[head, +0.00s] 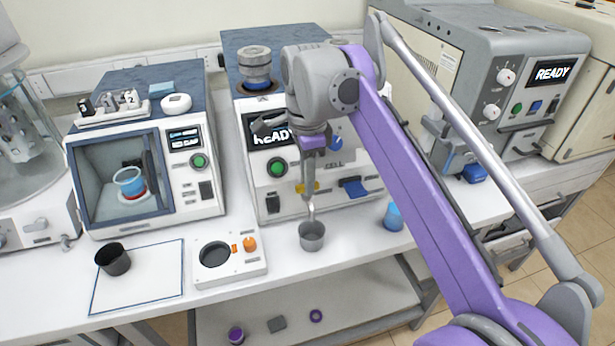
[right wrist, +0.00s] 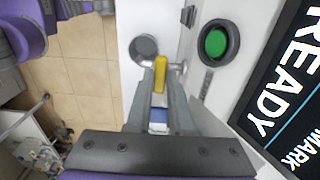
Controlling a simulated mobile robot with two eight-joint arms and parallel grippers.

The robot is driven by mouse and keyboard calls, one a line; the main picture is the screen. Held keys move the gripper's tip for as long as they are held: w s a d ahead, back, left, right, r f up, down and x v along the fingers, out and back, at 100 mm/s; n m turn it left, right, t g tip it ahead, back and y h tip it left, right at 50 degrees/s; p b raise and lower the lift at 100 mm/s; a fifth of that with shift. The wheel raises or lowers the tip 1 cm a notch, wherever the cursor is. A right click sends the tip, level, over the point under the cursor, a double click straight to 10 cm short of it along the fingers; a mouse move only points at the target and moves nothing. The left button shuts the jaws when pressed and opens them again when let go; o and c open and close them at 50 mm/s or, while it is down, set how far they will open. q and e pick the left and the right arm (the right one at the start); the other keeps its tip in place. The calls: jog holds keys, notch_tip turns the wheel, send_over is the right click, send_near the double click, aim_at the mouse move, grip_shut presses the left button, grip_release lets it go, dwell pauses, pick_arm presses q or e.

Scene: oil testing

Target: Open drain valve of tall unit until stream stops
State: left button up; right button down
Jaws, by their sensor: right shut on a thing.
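The tall unit (head: 262,150) stands in the middle of the bench with a READY screen (head: 266,130), partly covered by my right wrist. Its yellow drain valve handle (head: 300,187) is low on the front; it also shows in the right wrist view (right wrist: 160,72). My right gripper (head: 309,190) comes down in front of the unit, its fingers closed on the yellow handle. A grey metal cup (head: 312,239) stands upright on the bench below the valve. A pale narrow bit shows just above the cup; I cannot tell if it is spout or stream. My left gripper is out of view.
A blue handle (head: 353,187) sits right of the valve, and a blue cup (head: 393,217) stands on the bench farther right. A white device with a round well (head: 230,255) and a dark cup (head: 113,259) on a white mat are at left. A green button (head: 277,167) is above the valve.

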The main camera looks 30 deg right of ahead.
dwell(0.3)
jog(key=n+p, duration=0.3)
jog(key=shift+r+n, duration=0.15)
jog(key=shift+n, duration=0.25)
jog(key=n+p, duration=0.2)
jog(key=n, duration=0.2)
jog(key=shift+n+p, duration=0.3)
jog(key=shift+p, duration=0.1)
jog(key=n+p, duration=0.2)
jog(key=n, duration=0.2)
jog(key=shift+n+p, duration=0.65)
jog(key=shift+n, duration=2.05)
jog(key=c, duration=0.8)
grip_release()
